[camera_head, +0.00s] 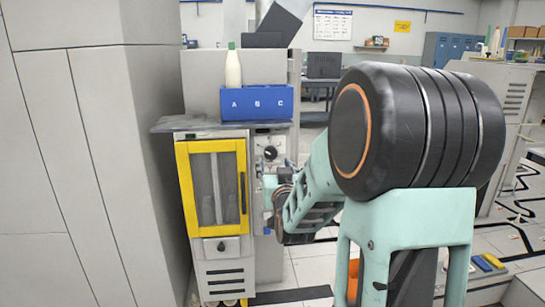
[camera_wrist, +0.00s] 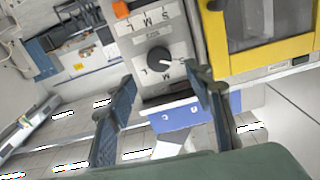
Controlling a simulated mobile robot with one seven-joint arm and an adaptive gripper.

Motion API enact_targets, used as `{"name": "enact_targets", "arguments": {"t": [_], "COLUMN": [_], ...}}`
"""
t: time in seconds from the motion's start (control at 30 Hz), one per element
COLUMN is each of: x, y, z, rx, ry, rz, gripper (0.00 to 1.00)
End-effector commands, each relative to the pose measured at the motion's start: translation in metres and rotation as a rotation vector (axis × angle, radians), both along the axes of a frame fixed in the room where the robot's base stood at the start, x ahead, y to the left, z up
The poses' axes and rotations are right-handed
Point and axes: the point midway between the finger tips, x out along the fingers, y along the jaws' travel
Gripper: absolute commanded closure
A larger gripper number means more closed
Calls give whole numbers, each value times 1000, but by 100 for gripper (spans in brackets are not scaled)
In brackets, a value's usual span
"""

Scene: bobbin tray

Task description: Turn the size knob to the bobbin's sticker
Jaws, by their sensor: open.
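The black round size knob (camera_wrist: 158,59) is on a light panel with S, M and L letters around it. Its white mark points to the lower right in the wrist view; I cannot tell for sure which letter it meets. The knob also shows in the head view (camera_head: 270,153). My gripper (camera_wrist: 160,80) is open and empty, its two fingers apart in front of the panel, knob between and beyond the tips. No sticker is readable.
The machine has a yellow-framed door (camera_head: 182,190) left of the knob panel. A grey ledge (camera_head: 170,124) juts out under the tray. A tall grey cabinet (camera_head: 100,150) stands close on the left. An orange part (camera_wrist: 121,9) shows on the panel.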

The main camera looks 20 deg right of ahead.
Motion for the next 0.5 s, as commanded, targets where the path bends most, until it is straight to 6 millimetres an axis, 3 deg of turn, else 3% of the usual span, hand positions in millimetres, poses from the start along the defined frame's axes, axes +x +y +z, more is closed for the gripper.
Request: {"name": "enact_targets", "arguments": {"t": [0.2, 0.5], "x": [39, 70], "y": [-12, -21], "z": [-1, 0], "rx": [3, 1], "ry": [1, 1], "rz": [-1, -1], "gripper": [53, 53]}}
